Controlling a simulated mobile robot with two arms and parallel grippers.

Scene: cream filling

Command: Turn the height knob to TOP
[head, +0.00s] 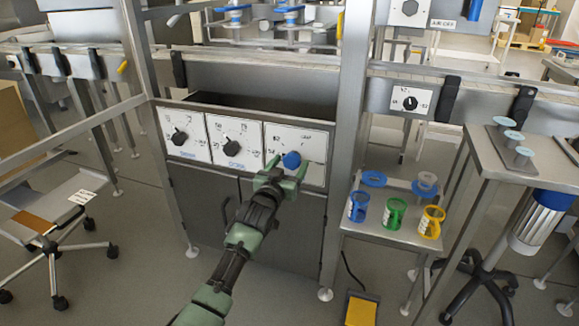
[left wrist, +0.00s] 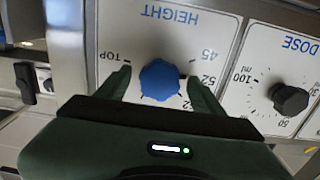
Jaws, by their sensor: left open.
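The blue height knob (head: 292,159) sits on the right-hand white dial plate (head: 316,147) of the machine front. In the left wrist view the knob (left wrist: 160,80) appears upside down under the word HEIGHT, with TOP on the picture's left and 45 and 52 on its right. Where the knob points is hard to tell; a dark mark shows at its right edge, toward 52. My left gripper (head: 287,167) is open in front of the plate. In the left wrist view its green fingers (left wrist: 159,86) stand on either side of the knob, with small gaps. My right gripper is not in view.
The black dose knob (head: 230,150) is beside the height plate, also seen in the left wrist view (left wrist: 290,99). Another black knob (head: 179,137) is further left. A side shelf (head: 380,232) holds coloured cups and rings. A yellow pedal (head: 361,310) lies on the floor.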

